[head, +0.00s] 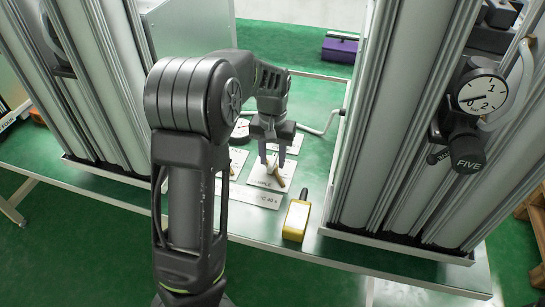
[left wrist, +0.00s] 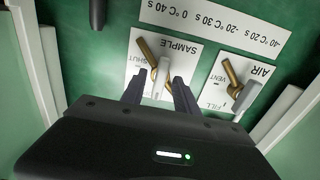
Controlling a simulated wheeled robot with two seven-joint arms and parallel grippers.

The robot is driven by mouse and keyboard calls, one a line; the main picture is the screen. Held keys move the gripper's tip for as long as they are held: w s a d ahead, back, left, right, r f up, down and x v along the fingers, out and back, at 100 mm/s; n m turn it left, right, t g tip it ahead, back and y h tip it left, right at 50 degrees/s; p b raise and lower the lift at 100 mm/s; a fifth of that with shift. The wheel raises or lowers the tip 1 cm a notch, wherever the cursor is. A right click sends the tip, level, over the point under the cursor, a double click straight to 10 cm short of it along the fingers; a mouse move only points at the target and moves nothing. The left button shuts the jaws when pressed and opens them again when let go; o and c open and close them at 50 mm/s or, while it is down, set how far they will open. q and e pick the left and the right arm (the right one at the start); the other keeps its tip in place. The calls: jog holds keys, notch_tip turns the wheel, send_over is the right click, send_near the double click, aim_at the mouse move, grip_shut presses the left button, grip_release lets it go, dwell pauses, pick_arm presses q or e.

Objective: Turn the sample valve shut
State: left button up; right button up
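The sample valve shows in the left wrist view as a brass part with a pale lever (left wrist: 161,80), on a white plate (left wrist: 190,58) printed SAMPLE and SHUT. The print is upside down there. In the head view the valve (head: 279,173) sits on the bench, just under my left gripper (head: 273,162), which points down. In the left wrist view my left gripper (left wrist: 160,92) is open. Its two dark fingers stand apart, one on each side of the pale lever. I cannot tell whether either finger touches it. My right gripper is not in view.
An air valve (left wrist: 235,90) on its own plate is close to the right in the left wrist view. A yellow box (head: 296,221) lies near the bench front. Tall columns (head: 395,120) flank the space, with a dial gauge (head: 482,97) and a black FIVE knob (head: 466,153) at right.

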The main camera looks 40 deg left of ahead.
pick_arm(q)
grip_shut()
dwell(0.4)
jog(key=shift+m, duration=0.4)
jog(key=m, duration=0.3)
jog(key=shift+m, duration=0.3)
jog(key=m, duration=0.4)
jog(key=shift+m, duration=0.3)
jog(key=m, duration=0.8)
jog(key=shift+m, duration=0.4)
